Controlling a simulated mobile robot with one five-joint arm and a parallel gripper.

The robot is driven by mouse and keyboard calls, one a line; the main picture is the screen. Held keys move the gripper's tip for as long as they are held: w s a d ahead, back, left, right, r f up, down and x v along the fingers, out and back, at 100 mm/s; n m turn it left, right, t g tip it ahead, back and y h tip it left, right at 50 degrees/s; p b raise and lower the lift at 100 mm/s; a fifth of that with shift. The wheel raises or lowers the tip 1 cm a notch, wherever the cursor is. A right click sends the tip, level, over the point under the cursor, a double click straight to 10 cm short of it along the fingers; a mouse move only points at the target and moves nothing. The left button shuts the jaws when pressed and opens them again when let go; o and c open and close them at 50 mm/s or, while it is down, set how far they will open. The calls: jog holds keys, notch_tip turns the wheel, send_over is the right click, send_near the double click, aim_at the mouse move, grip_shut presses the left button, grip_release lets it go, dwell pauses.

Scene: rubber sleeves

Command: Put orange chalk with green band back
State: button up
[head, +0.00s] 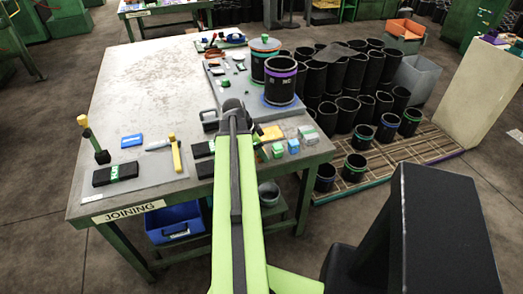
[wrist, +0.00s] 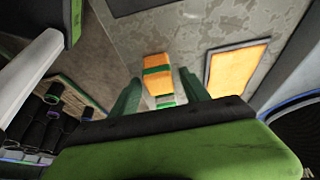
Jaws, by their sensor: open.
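In the wrist view, the orange chalk with a green band (wrist: 157,62) is a blocky orange piece. Its green band crosses it near the middle. My gripper (wrist: 159,78) is open, with one green finger on each side of the chalk in this view. Gaps show between the chalk and both fingers; I cannot tell how far beyond the fingertips it is. A flat orange panel with a dark rim (wrist: 237,70) lies to the right of the chalk.
The workbench (head: 140,85) is mostly bare at the back left. A black cylinder with a purple band (head: 280,82) stands right of my arm. Several black sleeves (head: 340,75) crowd the pallet on the right. A blue bin (head: 175,222) sits under the bench.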

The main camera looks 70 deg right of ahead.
jog(key=p+v, duration=1.1)
jog(key=v, duration=0.1)
jog(key=w+a+f+n+t, duration=0.1)
jog(key=w+a+n+t, duration=0.1)
jog(key=w+a+n, duration=1.45)
jog(key=w+a+n+y, duration=0.1)
jog(key=w+a+n, duration=0.3)
jog(key=a, duration=0.8)
jog(key=w+a+n+t+y, duration=0.1)
jog(key=w+a+n, duration=0.2)
jog(key=a, duration=1)
jog(key=w+a+n, duration=0.4)
jog(key=w+a, duration=0.4)
jog(key=a, duration=0.4)
jog(key=shift+w+a+f+n+t+y, duration=0.2)
jog(key=shift+f+n+t+y, duration=0.1)
jog(key=shift+f+n+y, duration=0.1)
jog(key=shift+s, duration=0.1)
